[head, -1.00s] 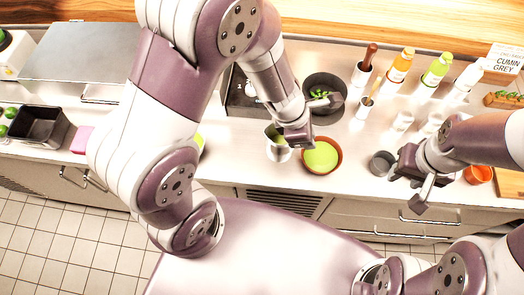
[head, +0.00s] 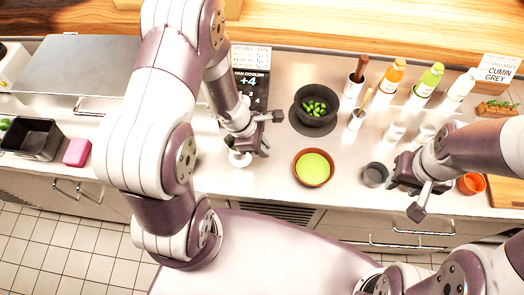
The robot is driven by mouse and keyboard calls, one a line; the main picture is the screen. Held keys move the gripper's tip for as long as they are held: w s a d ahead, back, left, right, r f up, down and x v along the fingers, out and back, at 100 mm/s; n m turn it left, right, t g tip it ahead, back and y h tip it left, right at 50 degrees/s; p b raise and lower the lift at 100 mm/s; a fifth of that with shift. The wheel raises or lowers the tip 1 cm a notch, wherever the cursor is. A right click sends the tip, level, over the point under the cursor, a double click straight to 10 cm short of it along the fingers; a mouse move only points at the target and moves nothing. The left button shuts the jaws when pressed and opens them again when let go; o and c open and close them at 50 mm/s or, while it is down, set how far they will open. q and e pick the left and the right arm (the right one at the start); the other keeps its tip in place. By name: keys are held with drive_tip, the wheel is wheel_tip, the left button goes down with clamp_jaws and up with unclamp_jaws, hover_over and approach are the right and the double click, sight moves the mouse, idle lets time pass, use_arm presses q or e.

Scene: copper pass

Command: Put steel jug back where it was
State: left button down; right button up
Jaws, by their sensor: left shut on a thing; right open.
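The steel jug (head: 239,159) is at my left gripper (head: 256,142), which is shut on it. The jug is partly hidden by the gripper, so I cannot tell whether its base touches the counter. It is left of a terracotta bowl of green liquid (head: 313,167), apart from it. My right gripper (head: 412,187) is open and empty, over the front of the counter, right of a small grey cup (head: 375,174).
A dark bowl with green pieces (head: 315,121) stands behind the terracotta bowl. Several bottles, including a green one (head: 428,80), stand at the back right. An orange cup (head: 471,184) is far right. A pink block (head: 77,152) and black tray (head: 31,139) are left.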

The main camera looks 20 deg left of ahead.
use_arm(q)
wheel_tip(320, 180, down, 3)
drive_tip(key=shift+s+f, duration=0.1)
drive_tip(key=shift+s, duration=0.05)
drive_tip(key=shift+f, duration=0.2)
drive_tip(key=shift+f, duration=0.1)
drive_tip(key=shift+f+b, duration=0.15)
drive_tip(key=shift+b, duration=0.2)
drive_tip(key=c, duration=1.1)
unclamp_jaws()
